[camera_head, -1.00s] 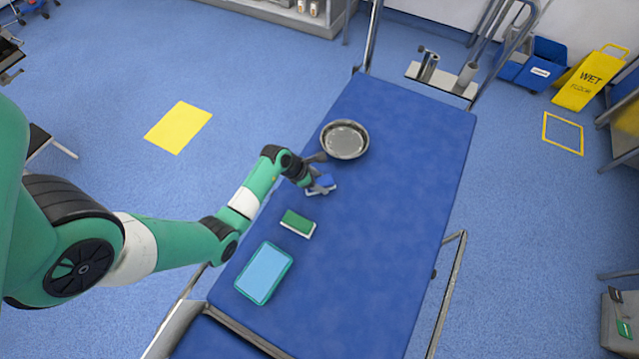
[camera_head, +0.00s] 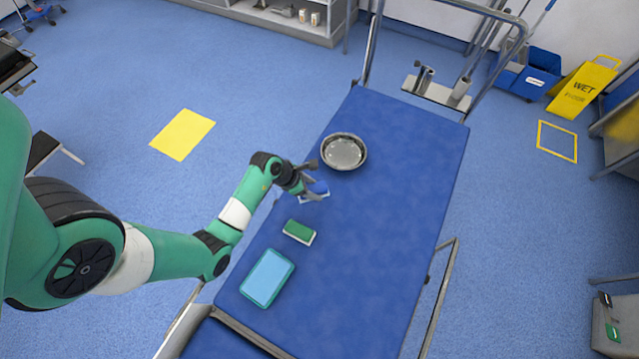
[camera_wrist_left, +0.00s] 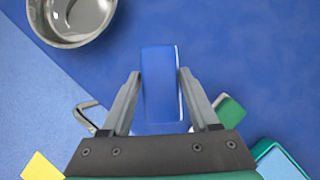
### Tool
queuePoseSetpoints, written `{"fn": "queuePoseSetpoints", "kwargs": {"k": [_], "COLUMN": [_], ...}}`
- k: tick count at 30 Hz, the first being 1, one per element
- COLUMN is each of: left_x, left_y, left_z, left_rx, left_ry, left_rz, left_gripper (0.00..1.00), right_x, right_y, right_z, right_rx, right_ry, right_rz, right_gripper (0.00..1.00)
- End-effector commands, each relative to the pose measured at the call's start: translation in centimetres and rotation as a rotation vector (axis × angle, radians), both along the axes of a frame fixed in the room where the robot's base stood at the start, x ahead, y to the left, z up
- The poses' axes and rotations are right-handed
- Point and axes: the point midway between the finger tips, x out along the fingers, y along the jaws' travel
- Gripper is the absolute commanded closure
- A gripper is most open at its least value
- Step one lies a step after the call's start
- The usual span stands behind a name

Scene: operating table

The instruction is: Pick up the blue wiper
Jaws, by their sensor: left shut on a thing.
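The blue wiper (camera_head: 318,188) is a small blue block with a pale edge, over the left side of the blue operating table, just below the metal bowl. My left gripper (camera_head: 313,186) is shut on it and hides part of it in the head view. In the left wrist view the blue wiper (camera_wrist_left: 160,85) stands out between the two fingers of my left gripper (camera_wrist_left: 159,74). How far it is above the table is hard to tell. My right gripper is not in view.
A round metal bowl (camera_head: 343,151) stands close above the gripper. A green wiper (camera_head: 299,231) and a light-blue tray with a teal rim (camera_head: 267,278) lie below it on the operating table (camera_head: 390,210). The table's right side is clear.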

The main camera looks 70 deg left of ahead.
Motion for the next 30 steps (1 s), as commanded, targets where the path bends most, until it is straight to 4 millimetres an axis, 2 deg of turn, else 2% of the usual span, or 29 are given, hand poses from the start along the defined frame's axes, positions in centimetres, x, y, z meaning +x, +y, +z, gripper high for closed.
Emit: {"fn": "queuePoseSetpoints", "kwargs": {"k": [1,2,6,12,20,23,26,30], "left_x": [-1.2,-1.9,-5.7,-9.2,-10.2,-10.1,-10.1,-10.1], "left_y": [-0.5,-0.8,-2.5,-3.9,-4.4,-4.3,-4.3,-4.3], "left_z": [2.8,3.6,5.0,6.2,6.6,7.4,9.4,13.9], "left_rx": [0.000,0.000,-0.004,-0.003,0.000,0.000,0.000,0.000], "left_ry": [0.000,0.000,0.002,0.000,-0.001,-0.001,-0.001,-0.001], "left_rz": [0.002,0.002,0.005,0.003,0.000,0.000,0.000,0.000], "left_gripper": [0.94,0.94,0.94,0.94,0.94,0.94,0.94,0.94], "right_x": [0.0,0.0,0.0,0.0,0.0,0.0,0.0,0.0], "right_y": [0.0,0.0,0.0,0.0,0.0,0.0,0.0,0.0], "right_z": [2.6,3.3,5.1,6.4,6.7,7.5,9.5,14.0], "right_rx": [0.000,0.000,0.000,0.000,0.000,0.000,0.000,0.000], "right_ry": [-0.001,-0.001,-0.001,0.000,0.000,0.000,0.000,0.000], "right_rz": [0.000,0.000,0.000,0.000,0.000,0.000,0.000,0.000], "right_gripper": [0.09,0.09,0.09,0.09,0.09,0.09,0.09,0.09]}}
